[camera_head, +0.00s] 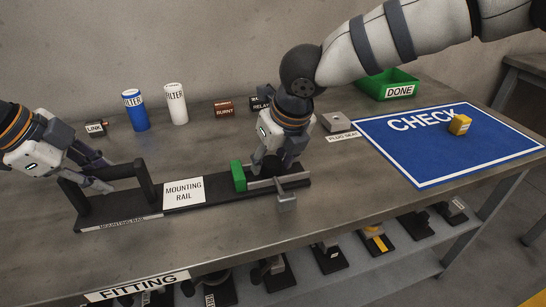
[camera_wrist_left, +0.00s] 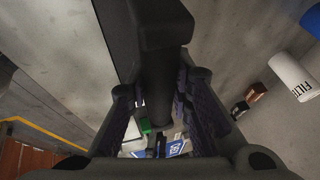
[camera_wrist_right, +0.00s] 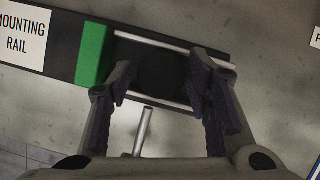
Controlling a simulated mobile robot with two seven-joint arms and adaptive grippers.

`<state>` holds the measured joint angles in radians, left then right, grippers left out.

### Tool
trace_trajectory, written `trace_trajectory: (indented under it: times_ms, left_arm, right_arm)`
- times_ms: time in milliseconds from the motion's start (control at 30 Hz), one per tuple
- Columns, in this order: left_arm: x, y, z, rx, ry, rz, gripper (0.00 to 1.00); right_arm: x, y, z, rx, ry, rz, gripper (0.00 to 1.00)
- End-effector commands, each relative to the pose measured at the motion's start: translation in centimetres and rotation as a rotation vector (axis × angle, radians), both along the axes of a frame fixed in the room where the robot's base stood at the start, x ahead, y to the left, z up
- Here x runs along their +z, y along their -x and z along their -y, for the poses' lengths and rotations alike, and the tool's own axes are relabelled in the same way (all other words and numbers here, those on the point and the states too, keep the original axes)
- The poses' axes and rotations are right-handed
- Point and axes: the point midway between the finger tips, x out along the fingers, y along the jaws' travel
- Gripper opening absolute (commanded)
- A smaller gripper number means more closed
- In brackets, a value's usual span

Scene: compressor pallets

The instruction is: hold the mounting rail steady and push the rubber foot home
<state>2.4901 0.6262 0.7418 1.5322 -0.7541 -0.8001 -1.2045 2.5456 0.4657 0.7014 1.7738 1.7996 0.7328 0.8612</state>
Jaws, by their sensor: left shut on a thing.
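The black mounting rail (camera_head: 120,220) lies along the bench, with a raised handle at its left end. My left gripper (camera_head: 103,175) is shut on the rail's handle; the dark handle bar (camera_wrist_left: 157,60) runs between its fingers in the left wrist view. In the right wrist view, a round black piece, seemingly the rubber foot (camera_wrist_right: 161,72), sits on the rail between two metal strips, beside a green block (camera_wrist_right: 95,54). My right gripper (camera_wrist_right: 160,80) has its fingers apart on either side of it.
Behind are a blue filter (camera_head: 135,112), a white filter (camera_head: 176,104) and small labelled blocks.

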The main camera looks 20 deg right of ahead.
Motion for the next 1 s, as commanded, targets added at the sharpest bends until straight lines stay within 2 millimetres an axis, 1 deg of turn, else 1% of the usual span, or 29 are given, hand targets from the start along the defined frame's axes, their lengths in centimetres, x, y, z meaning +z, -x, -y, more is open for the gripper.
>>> trace_trajectory:
  times_ms: [33, 267, 367, 467, 600, 700, 833, 900, 1000]
  left_arm:
    - [-1.1, 0.4, -0.1, -0.004, -0.009, -0.023, 0.00]
    - [-1.1, 0.4, -0.2, -0.004, -0.009, -0.022, 0.00]
    - [-1.1, 0.4, -0.2, -0.004, -0.009, -0.022, 0.00]
    - [-1.1, 0.4, -0.2, -0.004, -0.009, -0.022, 0.00]
    - [-1.1, 0.4, -0.2, -0.004, -0.009, -0.022, 0.00]
    - [-1.1, 0.4, -0.2, -0.004, -0.010, -0.022, 0.00]
    - [-1.1, 0.4, -0.2, -0.004, -0.010, -0.022, 0.00]
    - [-1.1, 0.4, -0.2, -0.004, -0.010, -0.022, 0.00]
    - [-1.1, 0.4, -0.2, -0.004, -0.010, -0.022, 0.00]
  right_arm:
    - [-0.4, 0.0, 0.0, -0.001, 0.001, -0.005, 0.55]
    - [-0.4, 0.0, 0.1, -0.002, 0.002, -0.006, 0.55]
    - [0.3, 0.2, 0.1, -0.003, 0.000, -0.004, 0.55]
    - [2.3, 1.0, 0.3, -0.001, -0.002, 0.000, 0.55]
    - [5.9, 2.5, 0.7, -0.003, -0.001, 0.001, 0.55]
    - [8.2, 3.4, 0.9, -0.001, -0.001, 0.001, 0.55]
    - [10.1, 4.3, 1.1, -0.001, 0.000, -0.001, 0.55]
    - [10.6, 4.5, 1.1, -0.001, 0.000, -0.002, 0.55]
    - [10.8, 4.7, 1.2, -0.001, 0.001, -0.004, 0.55]
